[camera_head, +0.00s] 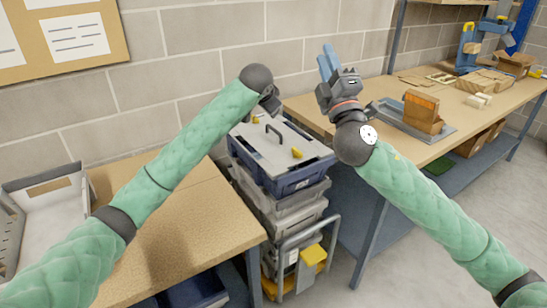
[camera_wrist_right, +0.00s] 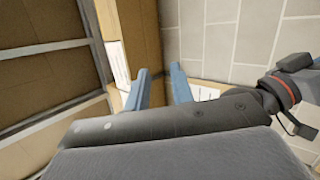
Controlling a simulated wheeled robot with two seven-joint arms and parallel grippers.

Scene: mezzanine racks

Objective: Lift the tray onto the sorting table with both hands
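A shallow grey tray (camera_head: 388,114) lies on the wooden bench (camera_head: 320,106) at the right, with an upright brown box (camera_head: 422,112) at its right end. My right gripper (camera_head: 328,62) is raised left of the tray, apart from it, blue fingers pointing up. In the right wrist view its two fingers (camera_wrist_right: 160,90) are apart with nothing between them. My left gripper (camera_head: 270,102) is above the stacked cases, mostly hidden behind its own wrist; its fingers cannot be made out. Which surface is the sorting table is not marked.
A stack of cases with a blue-and-grey lidded one (camera_head: 290,158) on top stands between the bench and a left wooden table (camera_head: 195,215). A grey bin (camera_head: 45,215) sits on that table. Cartons (camera_head: 490,80) and a blue device (camera_head: 480,45) occupy the bench's far end.

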